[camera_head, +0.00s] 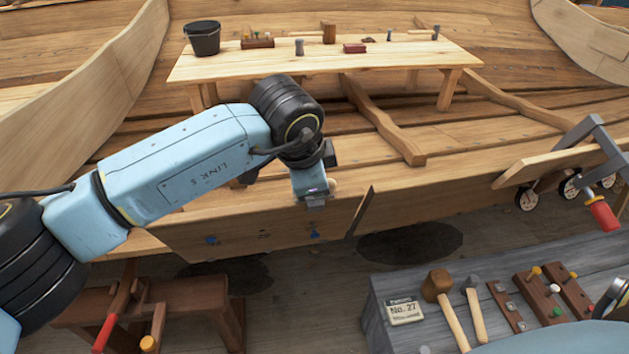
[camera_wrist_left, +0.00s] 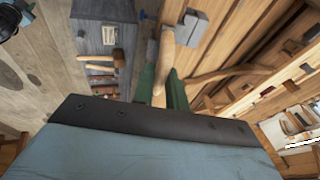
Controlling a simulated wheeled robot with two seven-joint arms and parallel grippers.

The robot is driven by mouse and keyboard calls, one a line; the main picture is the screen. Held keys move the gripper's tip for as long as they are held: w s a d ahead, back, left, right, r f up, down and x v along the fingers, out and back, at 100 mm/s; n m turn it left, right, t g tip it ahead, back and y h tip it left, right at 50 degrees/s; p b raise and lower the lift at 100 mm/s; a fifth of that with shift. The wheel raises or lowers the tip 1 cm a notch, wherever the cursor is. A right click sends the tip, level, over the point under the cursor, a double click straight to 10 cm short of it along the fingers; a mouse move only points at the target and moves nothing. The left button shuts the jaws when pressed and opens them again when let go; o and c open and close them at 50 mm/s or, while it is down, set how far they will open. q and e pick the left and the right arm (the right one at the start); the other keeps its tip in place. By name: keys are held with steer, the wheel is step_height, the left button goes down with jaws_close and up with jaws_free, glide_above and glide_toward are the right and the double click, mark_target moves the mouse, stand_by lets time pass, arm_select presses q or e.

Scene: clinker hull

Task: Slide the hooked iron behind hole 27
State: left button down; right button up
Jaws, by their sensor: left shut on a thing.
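My left gripper (camera_wrist_left: 163,88) is shut on the wooden handle of the hooked iron (camera_wrist_left: 166,50). The iron's grey metal head (camera_wrist_left: 191,28) is beyond the green fingers in the left wrist view, close against the hull planking. In the head view the left gripper (camera_head: 318,184) is at the upper edge of the hull's lower plank (camera_head: 280,222), and the iron's grey end (camera_head: 315,201) shows below it. Blue marks sit on that plank, one below the iron (camera_head: 314,235) and one farther left (camera_head: 211,240). Hole 27 cannot be told apart. My right gripper is not in view.
A grey bench (camera_head: 378,292) at the lower right holds a No. 27 card (camera_head: 405,310), mallets (camera_head: 438,285) and wooden racks. A red-handled clamp (camera_head: 602,212) grips a plank at right. A table (camera_head: 300,65) with tools stands inside the hull. A wooden stand (camera_head: 185,300) is at lower left.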

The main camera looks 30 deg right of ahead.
arm_select(q)
steer(key=shift+r, duration=0.15)
steer(key=c, duration=1.3)
jaws_free()
steer(key=shift+s, duration=0.1)
steer(key=shift+c, duration=0.2)
steer(key=shift+r+p, duration=1.6)
steer(key=shift+r, duration=2.35)
